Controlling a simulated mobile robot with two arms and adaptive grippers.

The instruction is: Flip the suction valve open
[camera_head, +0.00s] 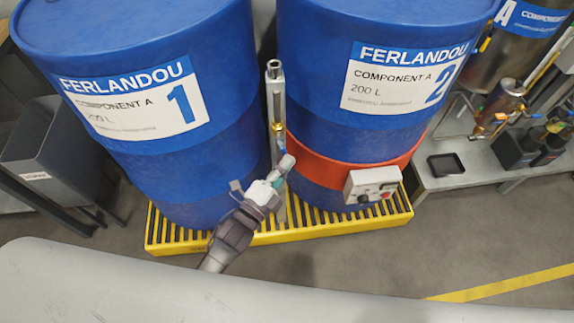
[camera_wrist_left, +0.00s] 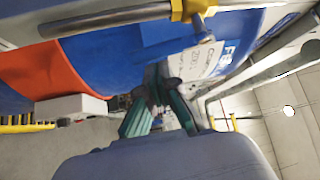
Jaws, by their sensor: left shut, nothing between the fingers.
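A vertical metal pipe (camera_head: 276,95) stands between the two blue drums. The suction valve (camera_head: 277,127) is a brass-coloured fitting on this pipe. In the left wrist view the brass valve (camera_wrist_left: 192,9) is at the top edge, with a short grey lever (camera_wrist_left: 202,28) sticking out from it. My left gripper (camera_head: 286,163) is just below the valve, in front of the pipe. In the left wrist view its teal fingers (camera_wrist_left: 158,84) come together at the tips, with nothing between them. They appear apart from the lever; exact contact cannot be told. My right gripper is not in view.
Drum 1 (camera_head: 180,165) and drum 2 (camera_head: 350,140) stand on a yellow grated pallet (camera_head: 262,238). Drum 2 has an orange band (camera_head: 325,171) with a grey control box (camera_head: 372,185). A grey bin (camera_head: 50,150) is at left. A bench (camera_head: 470,160) with equipment is at right.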

